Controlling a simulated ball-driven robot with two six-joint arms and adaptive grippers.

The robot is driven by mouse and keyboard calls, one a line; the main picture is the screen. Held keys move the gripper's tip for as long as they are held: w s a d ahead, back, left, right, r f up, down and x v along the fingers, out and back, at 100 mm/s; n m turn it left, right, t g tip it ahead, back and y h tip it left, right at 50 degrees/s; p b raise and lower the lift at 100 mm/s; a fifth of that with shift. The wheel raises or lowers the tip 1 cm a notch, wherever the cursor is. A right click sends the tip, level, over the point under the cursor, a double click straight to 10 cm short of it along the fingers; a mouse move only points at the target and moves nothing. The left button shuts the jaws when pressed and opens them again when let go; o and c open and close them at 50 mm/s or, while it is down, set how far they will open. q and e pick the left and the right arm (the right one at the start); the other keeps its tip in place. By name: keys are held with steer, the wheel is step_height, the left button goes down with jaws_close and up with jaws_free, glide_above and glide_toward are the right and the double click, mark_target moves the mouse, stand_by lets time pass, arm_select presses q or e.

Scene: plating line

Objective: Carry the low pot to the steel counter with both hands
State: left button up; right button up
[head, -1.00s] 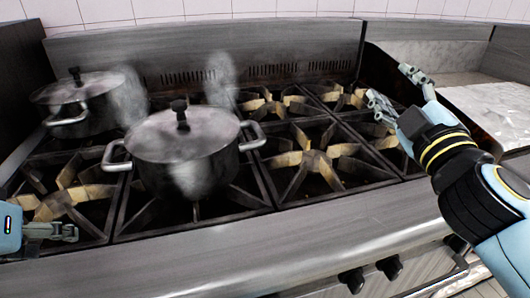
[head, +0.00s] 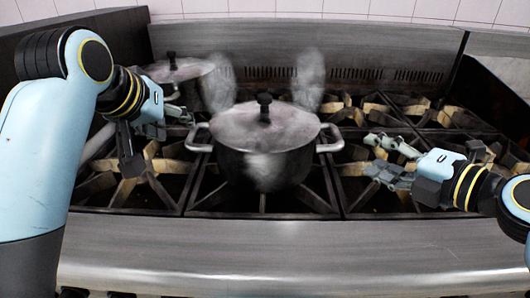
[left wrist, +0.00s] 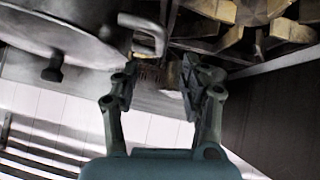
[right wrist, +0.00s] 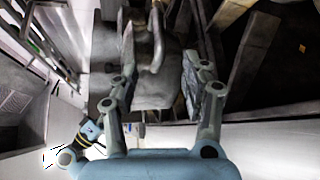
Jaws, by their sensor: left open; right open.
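A dark, wide pot (head: 262,165) with a grey lid, black knob and two side loop handles stands on the middle front burner, steaming. A second lidded pot (head: 178,70) stands at the back left, partly behind my left arm. I cannot tell from height which is the low one. My left gripper (head: 158,140) is open and empty, left of the front pot's left handle. The left wrist view shows a lid and handle (left wrist: 145,35) beside its fingers. My right gripper (head: 374,155) is open, just right of the right handle, which shows beyond its fingers (right wrist: 157,40).
The stove (head: 270,240) has several burner grates; those right of the front pot are empty. A steel back panel (head: 300,45) rises behind. A dark side wall (head: 498,90) bounds the stove at right. The steel counter's top is not clearly visible.

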mark_target(192, 132)
arm_select(q)
steer(key=x, duration=0.9)
steer(key=shift+w+f, duration=0.1)
steer(key=shift+f, duration=0.1)
arm_select(e)
steer(key=x, duration=0.9)
steer(key=shift+w+a, duration=0.2)
arm_select(q)
jaws_close()
arm_select(e)
jaws_close()
arm_select(q)
steer(key=shift+w+r, duration=0.15)
steer(key=shift+r, duration=0.15)
arm_select(e)
steer(key=shift+r, duration=0.25)
